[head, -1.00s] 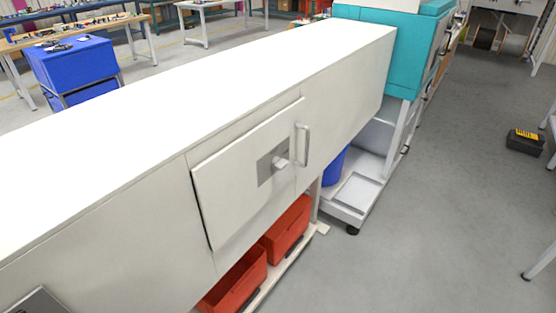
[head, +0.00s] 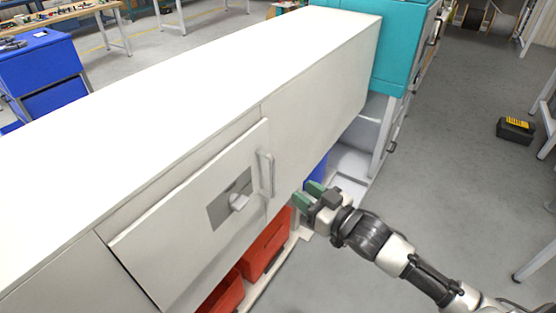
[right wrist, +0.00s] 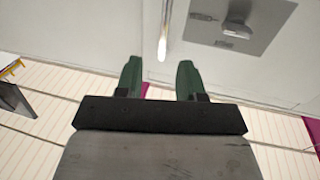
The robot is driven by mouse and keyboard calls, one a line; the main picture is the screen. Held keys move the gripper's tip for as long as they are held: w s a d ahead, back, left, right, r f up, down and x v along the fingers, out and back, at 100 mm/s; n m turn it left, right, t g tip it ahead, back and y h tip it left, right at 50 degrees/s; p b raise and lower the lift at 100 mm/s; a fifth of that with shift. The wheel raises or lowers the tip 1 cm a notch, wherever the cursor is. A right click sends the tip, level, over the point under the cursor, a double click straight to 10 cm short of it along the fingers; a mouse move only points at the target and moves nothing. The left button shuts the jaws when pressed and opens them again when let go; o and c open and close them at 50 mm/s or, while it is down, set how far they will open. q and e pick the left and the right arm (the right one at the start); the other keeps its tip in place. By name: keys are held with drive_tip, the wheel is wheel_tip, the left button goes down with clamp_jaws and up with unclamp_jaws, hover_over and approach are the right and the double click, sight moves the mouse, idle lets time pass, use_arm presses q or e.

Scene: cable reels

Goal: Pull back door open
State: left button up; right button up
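The white door (head: 180,256) is on the front of a long white cabinet. Its panel stands slightly proud of the cabinet face; I cannot tell how far it is ajar. It has a grey plate with a latch knob (head: 237,201), and an upright bar handle (head: 266,173) is near its right edge. My right gripper (head: 307,194) has green fingers, open and empty, to the lower right of the handle. In the right wrist view, the handle (right wrist: 165,28) appears beyond the gap between the open fingers (right wrist: 159,77), not between them. My left gripper is not in view.
Red bins (head: 264,247) sit under the cabinet. A teal machine (head: 399,48) stands at its far end. A black and yellow case (head: 516,130) lies on the floor at right. The grey floor (head: 440,170) between is mostly clear.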

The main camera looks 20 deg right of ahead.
sight(274, 173)
drive_tip(key=w+a, duration=0.1)
drive_tip(key=w, duration=0.1)
drive_tip(key=w+a+r+p, duration=0.1)
drive_tip(key=shift+w+a, duration=0.35)
drive_tip(key=p+x, duration=0.1)
drive_tip(key=x, duration=0.5)
drive_tip(key=shift+f, duration=0.2)
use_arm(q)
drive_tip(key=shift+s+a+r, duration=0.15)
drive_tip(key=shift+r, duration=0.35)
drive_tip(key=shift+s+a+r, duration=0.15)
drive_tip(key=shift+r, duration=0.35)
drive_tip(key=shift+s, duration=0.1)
use_arm(e)
clamp_jaws()
